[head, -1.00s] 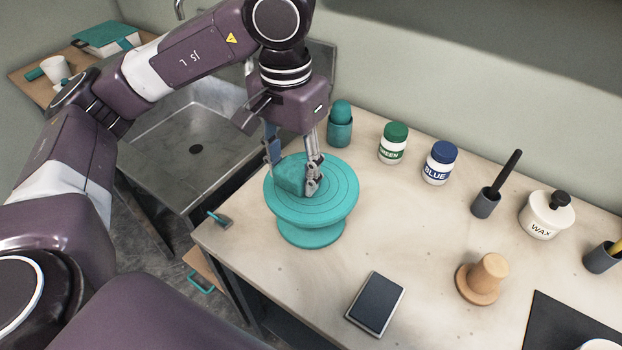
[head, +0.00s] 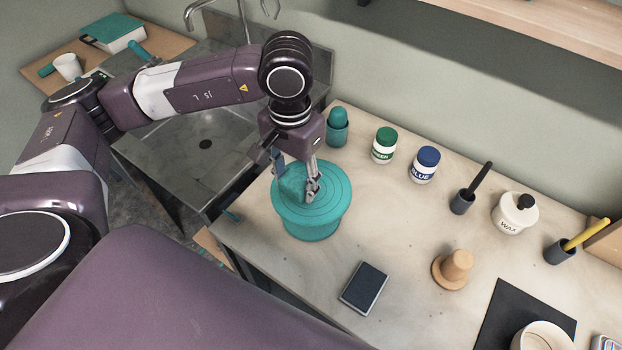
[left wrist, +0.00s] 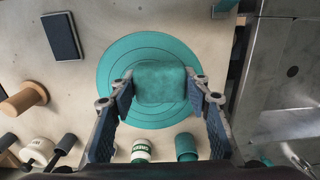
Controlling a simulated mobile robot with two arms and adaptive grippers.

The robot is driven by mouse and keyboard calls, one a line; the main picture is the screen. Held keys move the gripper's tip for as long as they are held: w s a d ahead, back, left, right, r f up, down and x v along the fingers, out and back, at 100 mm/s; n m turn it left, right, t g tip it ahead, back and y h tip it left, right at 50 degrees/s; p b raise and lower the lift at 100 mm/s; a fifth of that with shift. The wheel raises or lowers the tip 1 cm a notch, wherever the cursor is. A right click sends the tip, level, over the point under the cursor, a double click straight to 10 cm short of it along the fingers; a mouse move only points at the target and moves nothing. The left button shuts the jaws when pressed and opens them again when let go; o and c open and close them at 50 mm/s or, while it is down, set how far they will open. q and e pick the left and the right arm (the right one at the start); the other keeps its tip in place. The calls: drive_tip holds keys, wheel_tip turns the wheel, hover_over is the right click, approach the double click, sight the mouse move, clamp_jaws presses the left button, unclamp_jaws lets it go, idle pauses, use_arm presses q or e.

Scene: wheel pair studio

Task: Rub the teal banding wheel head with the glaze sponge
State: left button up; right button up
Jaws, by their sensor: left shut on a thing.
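The teal banding wheel (head: 325,217) stands near the left end of the worktable, its round head facing up with ring grooves. My left gripper (head: 297,187) is over the head and shut on the teal glaze sponge (head: 288,184). In the left wrist view the sponge (left wrist: 160,83) sits between the two fingers over the wheel head (left wrist: 122,72), a little off its middle. The sponge looks to be at the head's surface, but I cannot tell how firmly it touches. My right gripper is not in view.
A dark pad (head: 364,287) and a wooden stamp (head: 453,269) lie to the right. A sink (head: 190,150) is at left. The table between them is clear.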

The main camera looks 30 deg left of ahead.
use_arm(q)
drive_tip(key=shift+r+p, duration=0.55)
drive_tip(key=shift+r, duration=1.4)
